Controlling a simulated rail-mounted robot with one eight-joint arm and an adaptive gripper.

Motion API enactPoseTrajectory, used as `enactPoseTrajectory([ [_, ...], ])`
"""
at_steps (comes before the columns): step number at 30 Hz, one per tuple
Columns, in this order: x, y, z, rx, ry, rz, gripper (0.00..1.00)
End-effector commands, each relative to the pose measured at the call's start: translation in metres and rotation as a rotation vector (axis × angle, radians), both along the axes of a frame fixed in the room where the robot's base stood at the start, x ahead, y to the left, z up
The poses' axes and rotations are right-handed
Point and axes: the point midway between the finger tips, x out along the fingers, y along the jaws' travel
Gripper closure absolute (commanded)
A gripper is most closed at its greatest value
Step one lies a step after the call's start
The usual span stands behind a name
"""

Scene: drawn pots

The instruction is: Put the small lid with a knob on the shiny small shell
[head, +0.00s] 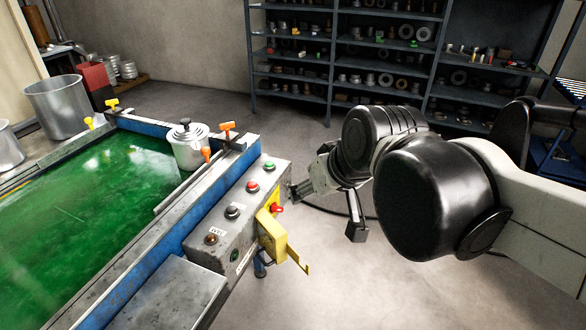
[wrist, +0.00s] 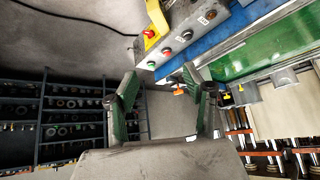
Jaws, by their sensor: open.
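A shiny small metal shell (head: 190,156) stands at the far right corner of the green-topped table in the head view. A small lid (head: 187,132) with a black knob shows at its top; I cannot tell how exactly it is seated. My gripper (head: 327,212) is open and empty, out over the floor to the right of the control box and apart from the shell and lid. In the wrist view its two fingers (wrist: 160,80) stand wide apart with nothing between them. I cannot make out the shell or lid in the wrist view.
A control box (head: 232,213) with buttons and a yellow bracket lies between my gripper and the green table (head: 85,190). Orange clamps (head: 227,127) stand close beside the shell. A large metal shell (head: 57,106) stands at the left. Shelves (head: 335,60) line the back wall.

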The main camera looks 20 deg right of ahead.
Motion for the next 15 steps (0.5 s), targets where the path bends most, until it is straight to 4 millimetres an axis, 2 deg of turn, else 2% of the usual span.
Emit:
enactPoseTrajectory([
  [1,-0.016,-0.005,-0.009,-0.008,0.004,-0.023,0.54],
  [3,-0.032,-0.012,-0.018,-0.019,0.008,-0.055,0.54],
  [6,-0.049,-0.02,-0.029,-0.032,0.012,-0.089,0.54],
  [10,-0.06,-0.025,-0.037,-0.04,0.014,-0.114,0.54],
  [15,-0.062,-0.026,-0.039,-0.042,0.014,-0.121,0.54],
])
